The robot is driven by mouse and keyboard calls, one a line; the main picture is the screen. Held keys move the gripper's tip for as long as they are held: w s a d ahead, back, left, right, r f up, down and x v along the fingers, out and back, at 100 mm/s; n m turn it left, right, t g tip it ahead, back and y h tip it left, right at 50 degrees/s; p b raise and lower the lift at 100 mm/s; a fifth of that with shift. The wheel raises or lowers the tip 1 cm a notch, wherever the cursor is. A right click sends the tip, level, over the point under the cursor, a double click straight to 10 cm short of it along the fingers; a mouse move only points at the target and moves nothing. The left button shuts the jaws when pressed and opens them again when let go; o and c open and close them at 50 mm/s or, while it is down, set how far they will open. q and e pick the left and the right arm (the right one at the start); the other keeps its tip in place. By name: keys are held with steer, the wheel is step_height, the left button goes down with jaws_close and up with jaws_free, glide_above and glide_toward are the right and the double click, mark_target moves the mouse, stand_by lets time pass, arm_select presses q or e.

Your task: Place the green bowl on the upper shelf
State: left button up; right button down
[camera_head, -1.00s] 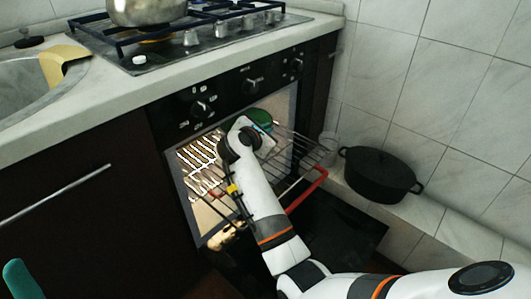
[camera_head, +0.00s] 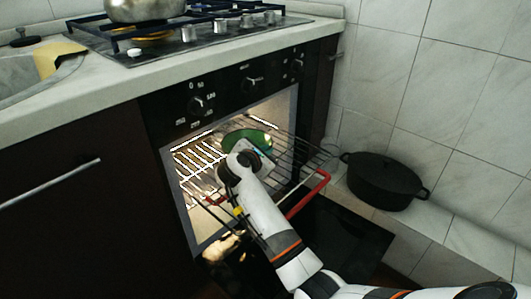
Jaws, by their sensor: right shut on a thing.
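The green bowl (camera_head: 243,136) is inside the lit oven, near the upper wire shelf (camera_head: 290,150). The arm hides its near side, and I cannot tell whether it rests on the wires. My right gripper (camera_head: 264,146) reaches through the open oven front and is shut on the bowl's near right side; its fingertips are small and partly hidden by my wrist. The shelf is partly pulled out, with a red bar (camera_head: 307,194) along its front edge. My left gripper is not in view.
The oven door (camera_head: 345,238) is folded down below the shelf. A black lidded pot (camera_head: 385,182) stands on the tiled ledge to the right. A metal pot (camera_head: 146,10) sits on the hob above. Tiled wall bounds the right side.

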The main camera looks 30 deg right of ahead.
steer(key=c, duration=1.5)
jaws_free()
steer(key=shift+c, duration=0.2)
